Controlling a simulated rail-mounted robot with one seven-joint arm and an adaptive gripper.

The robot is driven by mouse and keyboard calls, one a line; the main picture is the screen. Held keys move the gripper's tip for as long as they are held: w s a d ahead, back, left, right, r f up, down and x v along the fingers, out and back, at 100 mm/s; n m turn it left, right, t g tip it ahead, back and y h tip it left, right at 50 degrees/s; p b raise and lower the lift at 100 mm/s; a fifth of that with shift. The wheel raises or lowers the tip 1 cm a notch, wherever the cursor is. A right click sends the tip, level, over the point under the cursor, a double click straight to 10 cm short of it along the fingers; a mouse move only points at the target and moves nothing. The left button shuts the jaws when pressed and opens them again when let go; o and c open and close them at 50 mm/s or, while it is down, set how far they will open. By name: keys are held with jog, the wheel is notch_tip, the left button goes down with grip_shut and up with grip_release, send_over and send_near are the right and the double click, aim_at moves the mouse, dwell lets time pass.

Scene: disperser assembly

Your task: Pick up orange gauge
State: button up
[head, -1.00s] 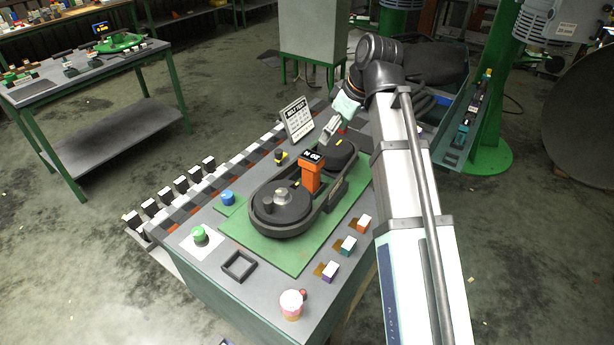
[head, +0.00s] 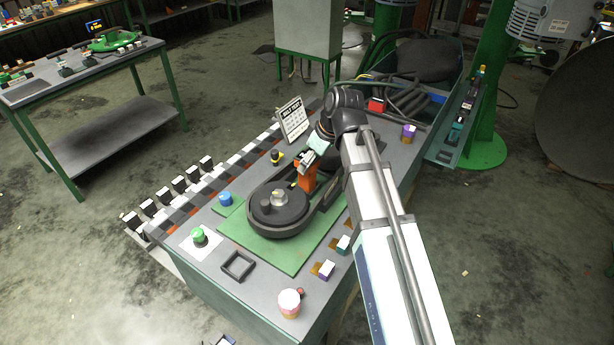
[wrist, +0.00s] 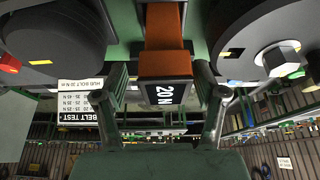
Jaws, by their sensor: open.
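The orange gauge (head: 305,181) stands upright on the belt assembly (head: 281,226), between its two dark round pulleys. My gripper (head: 308,162) is at the top of the gauge and partly covers it in the head view. In the wrist view, the orange gauge (wrist: 165,58) lies between the two fingers of my gripper (wrist: 160,74), one on each side. Its dark display reads "20 N". The fingers are open; a gap shows at the left finger, and the right finger looks very close to the gauge. I cannot tell whether it touches.
A "BELT TEST" sign (head: 293,119) stands behind the assembly. A black square frame (head: 238,265) lies front left.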

jog(key=shift+a+f+p, duration=0.3)
jog(key=shift+f+p, duration=0.1)
jog(key=shift+f, duration=0.2)
jog(key=shift+p+x, duration=0.7)
jog(key=shift+x, duration=1.3)
jog(key=shift+s, duration=0.1)
grip_shut()
